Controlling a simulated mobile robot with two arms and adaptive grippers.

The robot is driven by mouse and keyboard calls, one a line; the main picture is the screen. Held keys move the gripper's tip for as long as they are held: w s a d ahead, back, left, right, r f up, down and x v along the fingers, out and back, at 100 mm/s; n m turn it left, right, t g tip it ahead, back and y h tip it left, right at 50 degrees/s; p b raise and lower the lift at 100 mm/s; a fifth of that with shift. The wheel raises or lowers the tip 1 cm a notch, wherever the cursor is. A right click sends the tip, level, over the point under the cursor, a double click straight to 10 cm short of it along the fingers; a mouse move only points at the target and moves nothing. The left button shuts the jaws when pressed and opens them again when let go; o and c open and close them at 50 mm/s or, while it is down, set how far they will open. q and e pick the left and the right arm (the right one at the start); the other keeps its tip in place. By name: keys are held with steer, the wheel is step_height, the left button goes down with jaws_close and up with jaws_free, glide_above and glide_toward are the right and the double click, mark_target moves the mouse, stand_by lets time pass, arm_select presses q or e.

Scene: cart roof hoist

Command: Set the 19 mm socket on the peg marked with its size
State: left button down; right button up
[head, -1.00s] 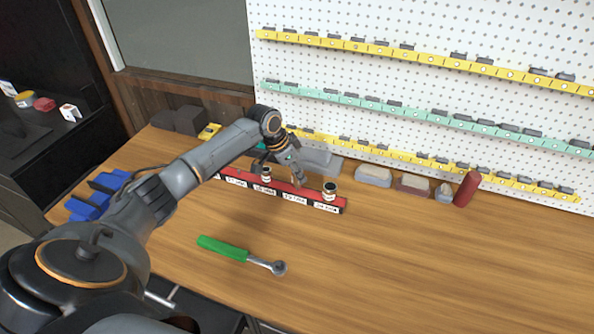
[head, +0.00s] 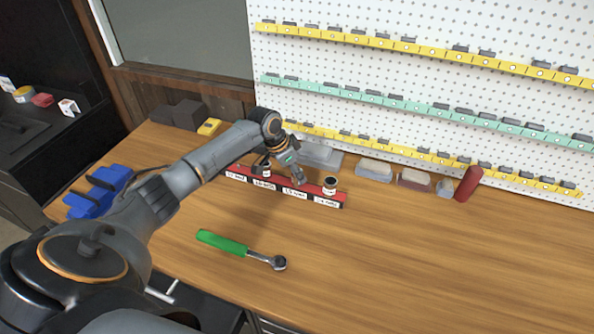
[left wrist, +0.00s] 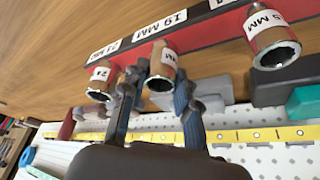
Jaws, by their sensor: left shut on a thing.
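The red rail (head: 240,170) lies on the bench with pegs and white size labels; it also runs across the left wrist view (left wrist: 200,45). My left gripper (head: 298,183) is over the rail at its 19 MM label. In the left wrist view my left gripper (left wrist: 161,72) is shut on a metal socket (left wrist: 162,67), the 19 mm socket, beside the 19 MM label (left wrist: 160,23). Whether it sits on the peg is hidden. Another socket (left wrist: 101,78), marked 24, stands at the rail's end (head: 330,185). A third socket (left wrist: 272,38) stands on the other side. My right gripper is out of view.
A green-handled ratchet (head: 222,243) lies on the bench in front of the rail. Blue blocks (head: 95,195) are at the left. Grey blocks (head: 375,169) and a red cylinder (head: 468,184) stand behind, below the pegboard (head: 420,25). The right front bench is clear.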

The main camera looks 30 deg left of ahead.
arm_select(q)
steer(key=c, duration=0.9)
jaws_free()
steer(key=shift+c, duration=0.2)
steer(key=v, duration=1.2)
steer(key=shift+d+f, duration=0.1)
